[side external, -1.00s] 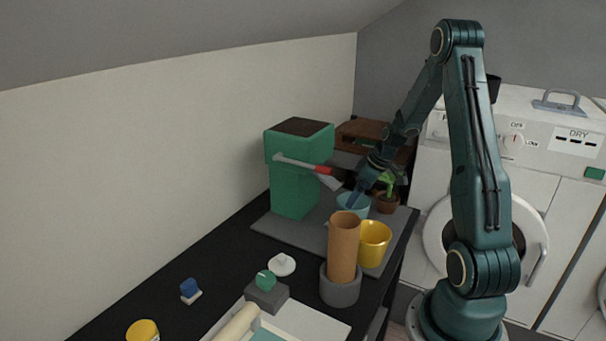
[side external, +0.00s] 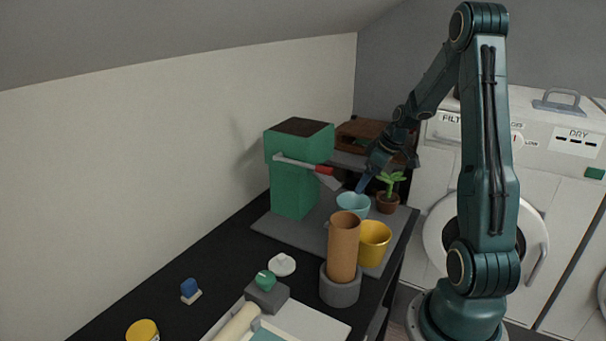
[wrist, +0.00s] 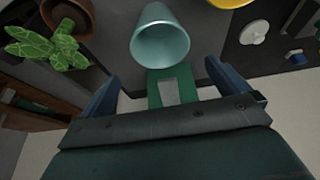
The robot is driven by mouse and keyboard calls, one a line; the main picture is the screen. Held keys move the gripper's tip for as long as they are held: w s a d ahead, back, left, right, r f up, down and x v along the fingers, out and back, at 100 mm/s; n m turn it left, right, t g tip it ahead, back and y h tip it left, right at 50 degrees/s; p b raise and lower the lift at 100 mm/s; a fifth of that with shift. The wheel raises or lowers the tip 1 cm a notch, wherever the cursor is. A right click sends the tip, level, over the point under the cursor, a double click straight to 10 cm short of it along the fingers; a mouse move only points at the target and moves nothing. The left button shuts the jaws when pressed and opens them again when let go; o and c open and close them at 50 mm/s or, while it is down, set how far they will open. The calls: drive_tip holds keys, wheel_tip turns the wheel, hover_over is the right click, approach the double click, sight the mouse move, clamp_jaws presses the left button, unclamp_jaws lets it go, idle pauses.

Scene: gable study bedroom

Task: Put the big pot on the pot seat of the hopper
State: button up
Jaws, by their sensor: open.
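The green hopper (side external: 298,180) stands at the back of the grey mat, with a dark top, a grey lever with a red section (side external: 325,170) and a grey chute. A light blue pot (side external: 353,205) stands upright right of it; a yellow pot (side external: 374,243), nearer the camera, looks larger. I cannot make out the pot seat. My gripper (side external: 362,187) is open and empty, just above the light blue pot's rim. In the wrist view the light blue pot (wrist: 160,42) is beyond the open fingers, apart from them, with part of the green hopper (wrist: 155,92) below it.
A potted plant (side external: 389,190) stands close right of the light blue pot. A tall terracotta cylinder (side external: 344,248) in a grey holder (side external: 341,289) is in front of the yellow pot. A wooden crate (side external: 357,134) is behind. The black table (side external: 215,250) has free room at left.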

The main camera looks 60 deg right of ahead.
drive_tip(key=a+r, duration=0.6)
drive_tip(key=a, duration=0.4)
drive_tip(key=a+r, duration=0.7)
drive_tip(key=a, duration=0.3)
drive_tip(key=s+a+r+t, duration=0.1)
drive_tip(key=s+a+r, duration=0.2)
drive_tip(key=s+a, duration=0.8)
drive_tip(key=shift+s+a+r, duration=0.2)
drive_tip(key=shift+s+a, duration=0.2)
drive_tip(key=shift+a, duration=0.6)
